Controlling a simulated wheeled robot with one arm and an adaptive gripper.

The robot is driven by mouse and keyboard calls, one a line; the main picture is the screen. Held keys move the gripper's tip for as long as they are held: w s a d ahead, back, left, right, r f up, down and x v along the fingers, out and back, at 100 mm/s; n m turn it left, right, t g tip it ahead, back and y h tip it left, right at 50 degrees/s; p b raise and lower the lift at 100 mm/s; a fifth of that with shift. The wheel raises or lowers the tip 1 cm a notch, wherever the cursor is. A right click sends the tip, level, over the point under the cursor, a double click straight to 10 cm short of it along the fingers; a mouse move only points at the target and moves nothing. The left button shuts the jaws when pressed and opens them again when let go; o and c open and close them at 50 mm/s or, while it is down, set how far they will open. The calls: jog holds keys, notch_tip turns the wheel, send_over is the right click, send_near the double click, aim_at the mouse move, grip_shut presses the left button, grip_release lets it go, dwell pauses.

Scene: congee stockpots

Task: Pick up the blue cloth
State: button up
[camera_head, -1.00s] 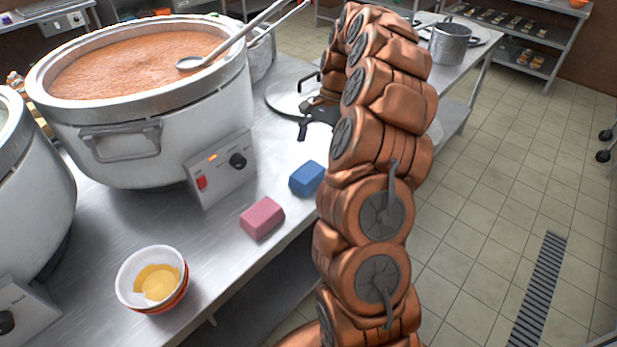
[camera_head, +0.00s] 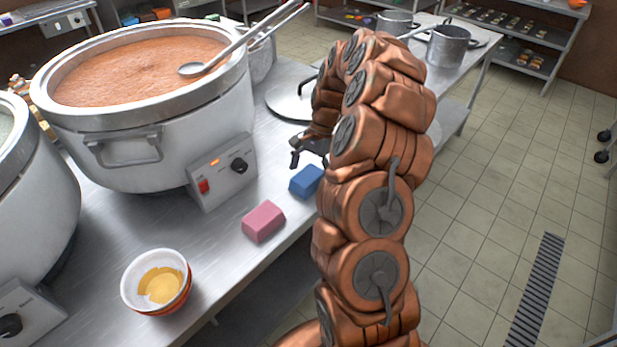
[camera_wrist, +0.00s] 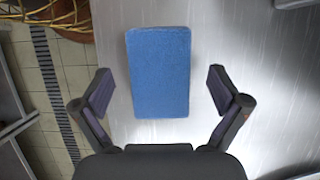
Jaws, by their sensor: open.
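The blue cloth (camera_head: 306,181) is a small thick block lying on the steel counter, near its front edge and beside my arm. In the wrist view the blue cloth (camera_wrist: 159,72) lies flat beyond and between my fingertips, untouched. My gripper (camera_wrist: 160,92) is open and empty, with one finger to each side of the cloth. In the head view my gripper (camera_head: 296,150) hangs over the counter just behind the cloth, partly hidden by my arm.
A pink block (camera_head: 263,221) lies on the counter (camera_head: 225,262) close to the blue cloth. A large pot (camera_head: 165,150) with a control box (camera_head: 224,172) stands to the left. A bowl (camera_head: 157,281) is nearer. A round lid (camera_head: 287,100) lies behind my gripper.

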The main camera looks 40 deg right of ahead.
jog(key=shift+a+f, duration=0.15)
jog(key=shift+f, duration=0.15)
jog(key=shift+f, duration=0.25)
dwell(0.4)
jog(key=shift+c, duration=0.2)
jog(key=c, duration=1.2)
